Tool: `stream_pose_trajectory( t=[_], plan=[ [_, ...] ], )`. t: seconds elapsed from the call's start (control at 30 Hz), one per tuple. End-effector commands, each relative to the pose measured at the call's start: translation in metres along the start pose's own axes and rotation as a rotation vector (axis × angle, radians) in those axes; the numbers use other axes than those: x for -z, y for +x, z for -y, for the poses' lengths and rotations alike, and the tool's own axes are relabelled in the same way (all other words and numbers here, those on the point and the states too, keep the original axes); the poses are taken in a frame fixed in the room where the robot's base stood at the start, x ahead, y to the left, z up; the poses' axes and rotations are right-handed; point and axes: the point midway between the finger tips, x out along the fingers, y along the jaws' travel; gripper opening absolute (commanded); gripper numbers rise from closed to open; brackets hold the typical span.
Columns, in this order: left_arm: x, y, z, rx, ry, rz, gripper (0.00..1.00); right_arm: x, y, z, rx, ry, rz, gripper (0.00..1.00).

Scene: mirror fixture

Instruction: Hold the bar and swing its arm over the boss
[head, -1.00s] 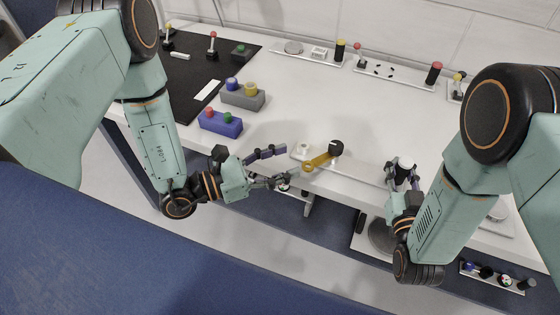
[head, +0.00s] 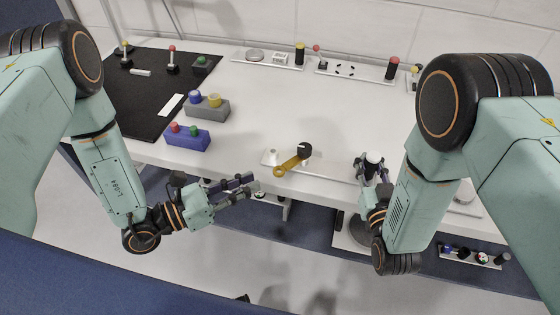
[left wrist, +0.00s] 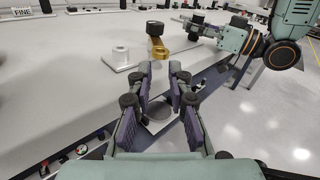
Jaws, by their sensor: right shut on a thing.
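The bar (head: 330,173) is a long pale strip along the table's front edge. Its yellow arm (head: 288,165) reaches from a black knob (head: 304,150) toward the front left. The boss (head: 272,154), a short white cylinder, stands to the left of the arm, uncovered. In the left wrist view the yellow arm (left wrist: 159,50) is beyond my fingertips, with the boss (left wrist: 121,58) to its left. My left gripper (head: 256,183) is partly open, empty and apart from the arm. My right gripper (head: 373,168) is shut on a white post (head: 373,157) at the bar's right.
A blue block (head: 188,138) and a grey block (head: 206,108) with coloured knobs stand to the left. A black mat (head: 140,100) lies at the back left. Panels with knobs (head: 355,69) line the back. The table's middle is clear.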

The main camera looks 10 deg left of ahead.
Motion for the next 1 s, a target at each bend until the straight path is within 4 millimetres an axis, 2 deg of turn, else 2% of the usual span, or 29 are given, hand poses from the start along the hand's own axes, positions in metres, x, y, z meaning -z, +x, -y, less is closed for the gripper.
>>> stream_pose_trajectory(
  t=[0.2,0.7,0.83,1.0],
  plan=[
    [0.009,-0.015,0.015,0.046,-0.373,-0.016,0.00,0.000,0.000,0.000,0.000,0.000,0.000,0.00],
    [0.012,-0.029,0.043,0.137,-1.186,-0.094,0.00,0.000,0.000,0.000,0.000,0.000,0.000,0.00],
    [0.012,-0.029,0.046,0.144,-1.321,-0.113,0.00,0.000,0.000,0.000,0.000,0.000,0.000,0.00],
    [0.012,-0.029,0.047,0.142,-1.408,-0.123,0.00,0.000,0.000,0.000,0.000,0.000,0.000,0.00]
  ],
)
